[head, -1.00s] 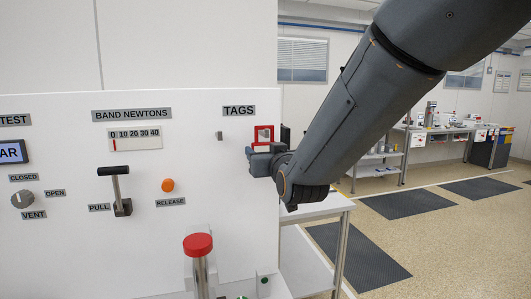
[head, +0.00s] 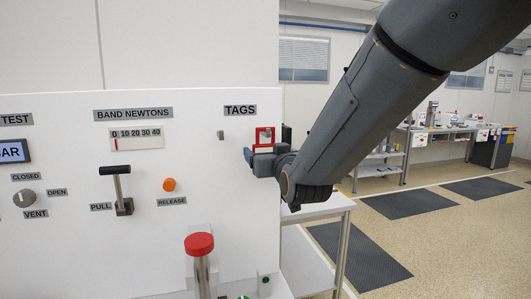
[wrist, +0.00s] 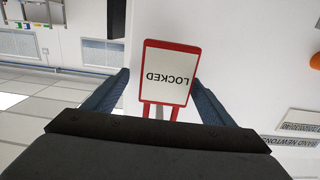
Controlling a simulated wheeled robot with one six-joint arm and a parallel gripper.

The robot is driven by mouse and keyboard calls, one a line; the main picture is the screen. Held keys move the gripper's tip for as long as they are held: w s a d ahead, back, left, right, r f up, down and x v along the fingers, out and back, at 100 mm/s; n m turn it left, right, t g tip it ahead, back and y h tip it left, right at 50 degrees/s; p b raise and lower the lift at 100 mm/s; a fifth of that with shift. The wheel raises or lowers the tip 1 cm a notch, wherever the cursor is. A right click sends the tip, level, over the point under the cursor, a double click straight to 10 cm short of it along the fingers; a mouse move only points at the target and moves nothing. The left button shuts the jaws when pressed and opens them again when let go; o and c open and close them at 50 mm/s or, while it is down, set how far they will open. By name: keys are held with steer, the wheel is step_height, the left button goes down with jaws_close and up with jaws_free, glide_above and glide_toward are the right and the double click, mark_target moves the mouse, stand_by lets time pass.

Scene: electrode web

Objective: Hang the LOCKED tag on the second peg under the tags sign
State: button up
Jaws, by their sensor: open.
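The LOCKED tag (wrist: 168,74) is a white plate with a red frame. In the wrist view it appears upside down, between the two blue-grey fingers of my gripper (wrist: 160,84). The fingers are open, one on each side of the tag. In the head view the tag (head: 265,136) is upright at the white panel, below and right of the TAGS sign (head: 239,110). My gripper (head: 262,160) is at its lower part. A bare grey peg (head: 220,135) sticks out left of the tag. Any peg behind the tag is hidden, so I cannot tell whether the tag hangs on one.
The panel (head: 75,240) carries a black PULL lever (head: 119,190), an orange RELEASE button (head: 169,184) and a VENT knob (head: 24,198). A red-topped post (head: 199,244) stands in front. A dark block (head: 286,134) shows just right of the tag. Open floor lies to the right.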

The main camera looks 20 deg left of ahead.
steer(key=shift+s+a+r, duration=0.1)
steer(key=shift+a, duration=0.2)
stand_by(0.4)
steer(key=shift+d, duration=0.1)
steer(key=shift+s, duration=0.25)
steer(key=b+v, duration=0.2)
steer(key=v, duration=0.5)
steer(key=s+d+f+m+g+h, duration=0.3)
steer(key=d+f+g+h, duration=0.4)
steer(key=d+f, duration=1.5)
steer(key=s+d+f+m+g+h, duration=0.1)
steer(key=s+d+f+g, duration=0.2)
steer(key=s+d, duration=0.4)
steer(key=s+d+f+m+g+h, duration=0.1)
steer(key=s+d+f+g, duration=0.3)
steer(key=s, duration=0.6)
step_height(320, 180, down, 2)
steer(key=d+m, duration=0.1)
steer(key=d, duration=0.1)
steer(key=shift+s+d+g, duration=0.3)
steer(key=shift+d, duration=0.1)
stand_by(1.6)
